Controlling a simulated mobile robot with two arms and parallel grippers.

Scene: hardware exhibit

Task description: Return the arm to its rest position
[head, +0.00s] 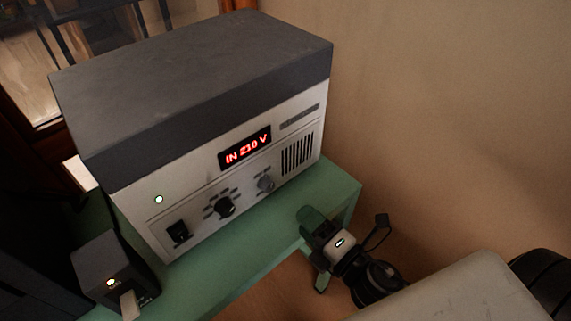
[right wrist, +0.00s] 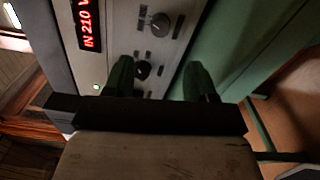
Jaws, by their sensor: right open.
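My right gripper (head: 316,248) is in the lower middle right of the head view, beside the right end of the green table. It is open and apart from the device in front of it. In the right wrist view its two dark green fingers (right wrist: 160,78) stand apart with nothing between them, in front of the device's panel. My right arm runs off to the lower right of the head view. My left gripper is not in view.
A large grey and white device (head: 190,85) with a red "IN 210 V" display (head: 245,147) stands on the green table (head: 262,245). A small dark box (head: 105,262) with a lit lamp is at lower left. A bare wall (head: 450,110) is at right.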

